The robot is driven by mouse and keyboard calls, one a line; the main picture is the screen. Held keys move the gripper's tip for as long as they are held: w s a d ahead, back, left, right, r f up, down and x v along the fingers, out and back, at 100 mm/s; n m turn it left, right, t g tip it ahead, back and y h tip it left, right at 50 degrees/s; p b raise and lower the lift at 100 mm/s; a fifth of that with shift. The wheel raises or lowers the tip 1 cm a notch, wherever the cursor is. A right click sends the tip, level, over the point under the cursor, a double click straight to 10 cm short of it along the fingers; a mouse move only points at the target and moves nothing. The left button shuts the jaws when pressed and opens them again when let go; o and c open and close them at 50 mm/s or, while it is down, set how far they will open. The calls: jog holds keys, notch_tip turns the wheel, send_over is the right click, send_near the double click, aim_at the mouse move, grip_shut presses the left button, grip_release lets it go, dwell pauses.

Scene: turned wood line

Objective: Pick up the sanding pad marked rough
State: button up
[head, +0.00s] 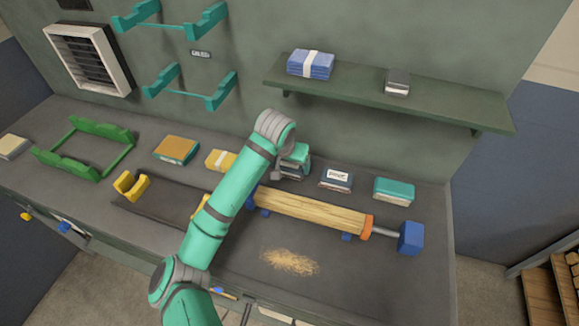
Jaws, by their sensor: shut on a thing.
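My gripper (293,164) is at the back of the bench, partly hidden by my own arm. It is shut on a small block-like pad, mostly hidden, with a dark and pale edge showing low down. I cannot read any mark on it. To its right a dark pad (336,186) with a white label lies on the bench; the lettering is too small to read. Further right lies a teal pad (394,190) with a pale underside. To the left are a yellow pad (220,160) with a pale band and an orange-topped pad (176,149).
A wooden spindle blank (312,211) lies in front of the gripper between an orange collar and blue blocks. Sawdust (290,262) covers bare bench before it. A green shelf (440,101) above holds a blue stack (311,63) and a dark pad (397,82). A green rack (85,150) stands left.

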aim_at(289, 166)
jog(key=shift+r, duration=0.6)
jog(key=r, duration=0.2)
jog(key=shift+s+r, duration=0.2)
jog(key=shift+r, duration=0.1)
jog(key=s+a+r, duration=0.1)
jog(key=s+r, duration=0.8)
jog(key=s, duration=0.4)
jog(key=shift+s+a, duration=0.2)
jog(key=shift+s, duration=0.05)
jog(key=shift+r, duration=0.1)
jog(key=o, duration=0.4)
jog(key=shift+c, duration=1.1)
